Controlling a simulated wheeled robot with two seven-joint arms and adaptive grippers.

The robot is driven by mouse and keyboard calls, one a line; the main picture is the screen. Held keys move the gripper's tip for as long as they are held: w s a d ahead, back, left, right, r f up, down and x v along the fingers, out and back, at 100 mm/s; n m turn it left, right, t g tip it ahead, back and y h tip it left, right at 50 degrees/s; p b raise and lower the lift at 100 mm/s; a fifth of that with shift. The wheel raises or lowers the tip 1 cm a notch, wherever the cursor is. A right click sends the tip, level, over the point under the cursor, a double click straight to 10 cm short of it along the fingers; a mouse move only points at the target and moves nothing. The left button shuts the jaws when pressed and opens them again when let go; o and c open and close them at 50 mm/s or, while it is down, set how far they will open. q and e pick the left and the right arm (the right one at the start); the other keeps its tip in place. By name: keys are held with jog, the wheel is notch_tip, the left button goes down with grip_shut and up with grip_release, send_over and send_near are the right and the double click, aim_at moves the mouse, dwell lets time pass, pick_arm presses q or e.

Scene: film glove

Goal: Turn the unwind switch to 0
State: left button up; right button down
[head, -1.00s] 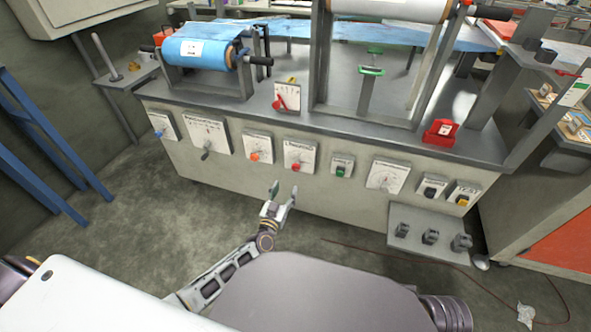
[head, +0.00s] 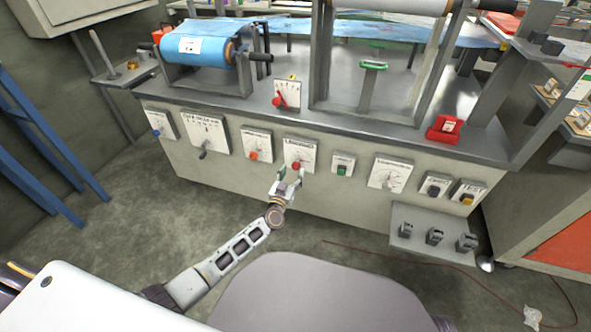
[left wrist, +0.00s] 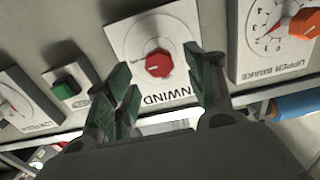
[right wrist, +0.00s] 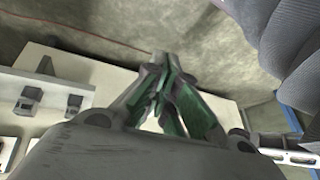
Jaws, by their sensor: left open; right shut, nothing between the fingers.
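The unwind switch is a red knob (left wrist: 158,63) on a white dial plate (left wrist: 125,38), whose label reads upside down in the left wrist view. In the head view the red knob (head: 296,166) is on the machine's front panel. My left gripper (head: 289,176) is open, its fingertips close in front of the knob. In the left wrist view the green-padded fingers (left wrist: 160,80) stand to either side of the knob; I cannot tell whether they touch it. My right gripper (right wrist: 163,75) is shut and empty, and shows only in the right wrist view.
An orange knob (head: 253,155) for the upper brake and a green button (head: 342,170) flank the dial. Another dial (head: 389,175) is further right. Pedals (head: 434,236) stick out low at the right.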

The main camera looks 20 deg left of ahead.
aim_at(295, 168)
pick_arm(q)
jog(key=shift+w+b, duration=0.3)
jog(key=shift+w, duration=0.5)
jog(key=shift+w+d+f+b, duration=0.1)
jog(key=shift+w+b, duration=0.2)
jog(key=shift+w, duration=0.4)
jog(key=shift+w+b, duration=0.3)
jog(key=shift+w, duration=0.45)
pick_arm(e)
jog(key=shift+t+y, duration=0.4)
jog(key=shift+t, duration=0.1)
jog(key=shift+w+a+f, duration=0.15)
jog(key=shift+a+f, duration=0.1)
jog(key=shift+f, duration=0.85)
jog(key=shift+w+a+f, duration=0.1)
jog(key=shift+a+f, duration=0.1)
jog(key=shift+f, duration=0.85)
pick_arm(q)
jog(key=c, duration=1)
